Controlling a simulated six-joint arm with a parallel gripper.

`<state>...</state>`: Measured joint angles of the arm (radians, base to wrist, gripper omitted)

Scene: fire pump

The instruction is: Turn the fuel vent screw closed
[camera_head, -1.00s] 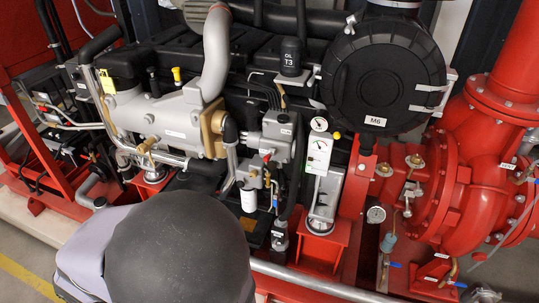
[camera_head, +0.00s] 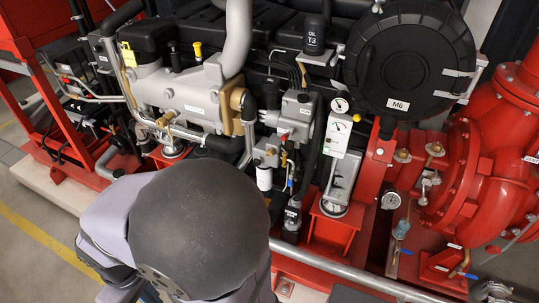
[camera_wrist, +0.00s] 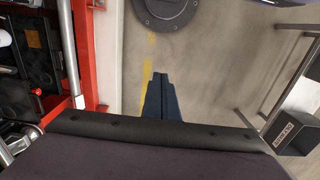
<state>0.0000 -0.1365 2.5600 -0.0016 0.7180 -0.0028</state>
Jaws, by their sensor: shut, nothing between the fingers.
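My gripper (camera_wrist: 160,78) shows in the wrist view as two dark blue fingers pressed together, with nothing between them. It hangs over open floor, apart from the engine. In the head view my rounded dark arm link fills the lower left and the gripper cannot be made out. I cannot single out the fuel vent screw in either view. The grey engine block with small fittings (camera_head: 298,128) stands mid-frame in the head view. A white filter canister (camera_head: 265,178) hangs below it.
A red-framed pump set fills the scene, with a large black round housing (camera_head: 410,62) and a red pump casing (camera_head: 500,160). A grey rail (camera_head: 335,270) runs along the front. A red frame post (camera_wrist: 87,50) stands left of my gripper. A metal-framed stand (camera_wrist: 298,128) is at right.

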